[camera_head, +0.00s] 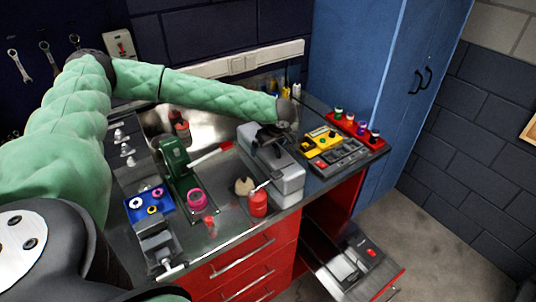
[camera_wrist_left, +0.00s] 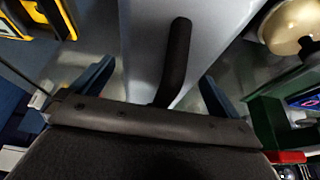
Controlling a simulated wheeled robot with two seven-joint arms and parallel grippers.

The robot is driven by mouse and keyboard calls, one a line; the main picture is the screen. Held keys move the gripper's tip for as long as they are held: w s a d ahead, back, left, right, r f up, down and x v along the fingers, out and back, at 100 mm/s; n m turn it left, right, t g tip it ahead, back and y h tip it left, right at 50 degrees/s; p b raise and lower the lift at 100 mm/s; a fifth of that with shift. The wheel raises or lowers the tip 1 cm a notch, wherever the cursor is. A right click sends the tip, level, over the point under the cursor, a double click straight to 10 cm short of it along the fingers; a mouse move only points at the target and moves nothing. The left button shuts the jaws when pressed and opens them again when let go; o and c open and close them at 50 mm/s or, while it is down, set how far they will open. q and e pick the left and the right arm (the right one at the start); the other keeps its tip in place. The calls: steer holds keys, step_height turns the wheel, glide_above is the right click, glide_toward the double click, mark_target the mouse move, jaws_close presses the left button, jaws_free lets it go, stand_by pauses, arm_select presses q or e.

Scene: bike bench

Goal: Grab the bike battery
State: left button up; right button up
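The bike battery appears to be the large silver-grey box (camera_head: 288,183) standing on the bench, with a black handle on top. My left gripper (camera_head: 268,133) is over the far end of its top. In the left wrist view the grey box (camera_wrist_left: 220,40) fills the middle and its black handle (camera_wrist_left: 177,60) points up the picture. The two blue fingers of my left gripper (camera_wrist_left: 155,92) are wide apart, one on each side of the handle. I see no contact between fingers and handle. My right gripper is not in view.
A yellow device (camera_head: 321,138) and a red tray of small bottles (camera_head: 357,128) are right of the box. A red can (camera_head: 258,204) and a pale round object (camera_head: 244,186) are close on its left. A green tool (camera_head: 175,160) stands further left. An open drawer (camera_head: 350,268) juts out below.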

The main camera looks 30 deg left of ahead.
arm_select(q)
steer(key=c, duration=1.8)
steer(key=shift+w+r, duration=0.1)
steer(key=shift+w, duration=0.05)
steer(key=shift+c, duration=0.8)
steer(key=shift+r, duration=0.1)
